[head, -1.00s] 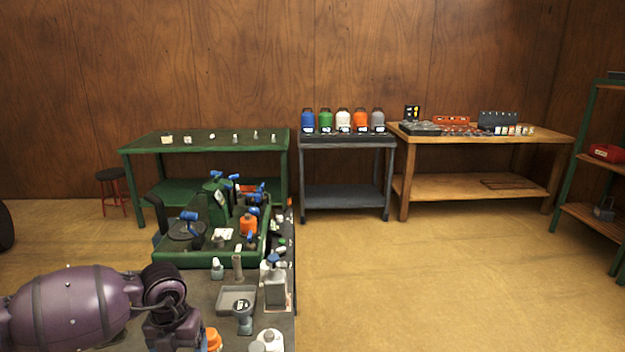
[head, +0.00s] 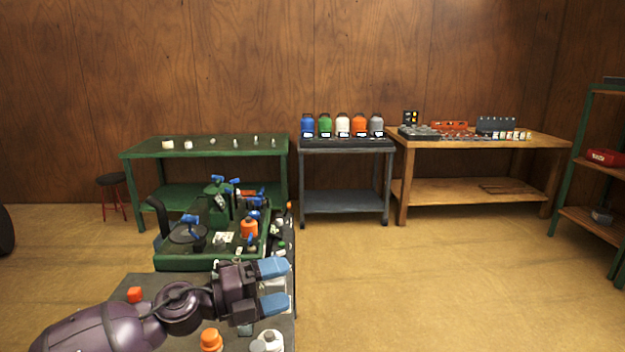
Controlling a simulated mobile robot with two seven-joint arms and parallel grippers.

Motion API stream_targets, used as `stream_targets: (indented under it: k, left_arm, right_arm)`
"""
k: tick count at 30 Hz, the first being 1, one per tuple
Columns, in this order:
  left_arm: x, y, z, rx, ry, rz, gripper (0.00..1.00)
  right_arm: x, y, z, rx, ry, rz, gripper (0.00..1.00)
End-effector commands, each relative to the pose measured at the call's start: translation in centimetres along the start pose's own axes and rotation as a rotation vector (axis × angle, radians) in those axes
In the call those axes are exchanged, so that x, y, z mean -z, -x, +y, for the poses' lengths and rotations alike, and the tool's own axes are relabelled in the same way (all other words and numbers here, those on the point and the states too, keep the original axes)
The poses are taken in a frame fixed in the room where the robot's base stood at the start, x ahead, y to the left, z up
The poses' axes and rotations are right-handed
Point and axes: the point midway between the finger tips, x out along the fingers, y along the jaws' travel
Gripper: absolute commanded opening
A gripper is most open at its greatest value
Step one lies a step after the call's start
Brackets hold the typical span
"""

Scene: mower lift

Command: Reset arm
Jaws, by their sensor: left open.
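My left arm comes in from the lower left. Its gripper (head: 275,286) has two blue fingertips pointing right, spread apart, with nothing seen held between them. It is above the right part of the near grey bench top (head: 122,292) and covers much of what stands there. My right gripper is not in the head view.
A green mower tray (head: 185,263) with blue-handled parts and an orange bottle (head: 249,228) stands just beyond the gripper. An orange-capped item (head: 211,340) and a white container (head: 268,341) stand near the bench front. The floor (head: 430,285) to the right is clear.

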Motion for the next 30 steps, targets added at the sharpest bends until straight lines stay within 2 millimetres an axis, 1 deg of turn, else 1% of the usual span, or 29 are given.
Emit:
stream_targets:
  k: [1, 3, 5, 8, 10, 14, 15, 17, 18, 20, 21, 23, 24, 26, 30]
  left_arm:
    - [-0.2, 0.2, 0.0, 0.073, 0.089, -0.075, 0.78]
    - [-1.1, 0.9, 0.1, 0.16, 0.214, -0.194, 0.78]
    - [-1.7, 1.9, 0.8, 0.215, 0.322, -0.291, 0.78]
    - [-2.6, 4.0, 2.7, 0.278, 0.502, -0.446, 0.78]
    - [-2.8, 5.6, 4.6, 0.307, 0.625, -0.545, 0.78]
    - [-2.5, 8.9, 8.6, 0.339, 0.842, -0.706, 0.78]
    - [-2.2, 9.9, 9.8, 0.345, 0.905, -0.75, 0.78]
    - [-1.6, 11.4, 11.7, 0.355, 0.997, -0.811, 0.78]
    - [-1.1, 12.4, 13.0, 0.362, 1.057, -0.852, 0.78]
    - [-0.1, 13.9, 14.9, 0.372, 1.143, -0.907, 0.78]
    - [0.6, 15.0, 16.1, 0.38, 1.199, -0.942, 0.78]
    - [1.9, 16.6, 17.8, 0.396, 1.281, -0.993, 0.78]
    - [2.8, 17.7, 19.0, 0.409, 1.332, -1.027, 0.78]
    - [4.3, 19.4, 20.6, 0.429, 1.4, -1.076, 0.78]
    - [8.4, 23.5, 24.3, 0.466, 1.513, -1.2, 0.78]
  right_arm:
    - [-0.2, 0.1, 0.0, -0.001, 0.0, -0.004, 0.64]
    - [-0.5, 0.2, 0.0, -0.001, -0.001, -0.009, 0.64]
    - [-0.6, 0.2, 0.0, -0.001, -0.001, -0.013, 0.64]
    - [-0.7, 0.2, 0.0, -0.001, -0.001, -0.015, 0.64]
    - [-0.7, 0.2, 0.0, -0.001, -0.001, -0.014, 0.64]
    - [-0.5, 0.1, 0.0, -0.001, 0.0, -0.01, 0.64]
    - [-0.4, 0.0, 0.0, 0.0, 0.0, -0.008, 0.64]
    - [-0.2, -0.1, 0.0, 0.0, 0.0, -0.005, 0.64]
    - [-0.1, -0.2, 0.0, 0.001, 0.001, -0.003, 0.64]
    - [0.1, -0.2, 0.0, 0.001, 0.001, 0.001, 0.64]
    - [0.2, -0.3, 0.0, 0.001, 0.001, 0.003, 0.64]
    - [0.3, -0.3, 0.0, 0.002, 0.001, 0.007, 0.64]
    - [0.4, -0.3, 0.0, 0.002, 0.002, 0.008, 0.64]
    - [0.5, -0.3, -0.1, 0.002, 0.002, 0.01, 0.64]
    - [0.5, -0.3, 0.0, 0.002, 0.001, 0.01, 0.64]
